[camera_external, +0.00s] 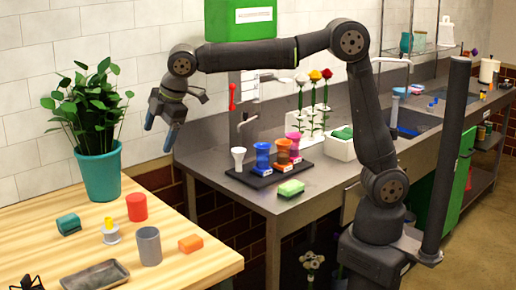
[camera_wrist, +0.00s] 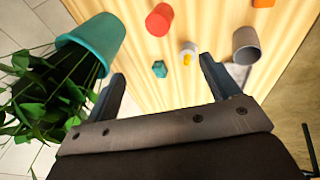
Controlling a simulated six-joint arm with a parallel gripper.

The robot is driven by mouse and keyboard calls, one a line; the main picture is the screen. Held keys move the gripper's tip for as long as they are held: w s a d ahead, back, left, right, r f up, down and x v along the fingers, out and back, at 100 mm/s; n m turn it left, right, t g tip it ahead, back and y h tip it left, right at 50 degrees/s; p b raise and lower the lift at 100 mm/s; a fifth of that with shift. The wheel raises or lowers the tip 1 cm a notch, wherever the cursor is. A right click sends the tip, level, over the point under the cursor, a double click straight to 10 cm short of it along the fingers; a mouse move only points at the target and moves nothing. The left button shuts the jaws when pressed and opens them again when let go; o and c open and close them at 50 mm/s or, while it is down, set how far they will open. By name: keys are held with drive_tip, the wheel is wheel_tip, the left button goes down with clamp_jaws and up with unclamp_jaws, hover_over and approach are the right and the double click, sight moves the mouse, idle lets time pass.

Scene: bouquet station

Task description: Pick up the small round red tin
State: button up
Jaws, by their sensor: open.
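The small round red tin (camera_external: 137,207) stands on the wooden table in the external view, in front of the teal plant pot. In the wrist view the red tin (camera_wrist: 159,19) is near the top edge, beyond the fingertips. My gripper (camera_external: 160,130) is high above the table's back right side, pointing down, with nothing visible in it. In the wrist view my gripper (camera_wrist: 163,70) shows its two fingers wide apart, and the tin is clear of both.
The potted plant (camera_external: 100,176) stands left of my gripper. Around the tin are a teal block (camera_external: 69,224), a white spool with a yellow top (camera_external: 111,235), a grey cup (camera_external: 149,247) and an orange block (camera_external: 190,243). A grey tray (camera_external: 95,275) lies in front.

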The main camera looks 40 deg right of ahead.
drive_tip(key=shift+f, duration=0.1)
drive_tip(key=m, duration=0.9)
approach(137, 197)
drive_tip(key=shift+g+y, duration=0.4)
drive_tip(key=shift+y, duration=0.1)
drive_tip(key=x, duration=0.7)
drive_tip(key=shift+w+d+f, duration=0.2)
drive_tip(key=shift+w+d, duration=0.15)
drive_tip(key=shift+w, duration=0.05)
drive_tip(key=shift+s+d+x, duration=0.1)
drive_tip(key=shift+x, duration=1.25)
drive_tip(key=shift+s+d+x, duration=0.15)
drive_tip(key=shift+x, duration=1.2)
drive_tip(key=shift+f, duration=0.1)
drive_tip(key=shift+c, duration=0.4)
drive_tip(key=c, duration=1)
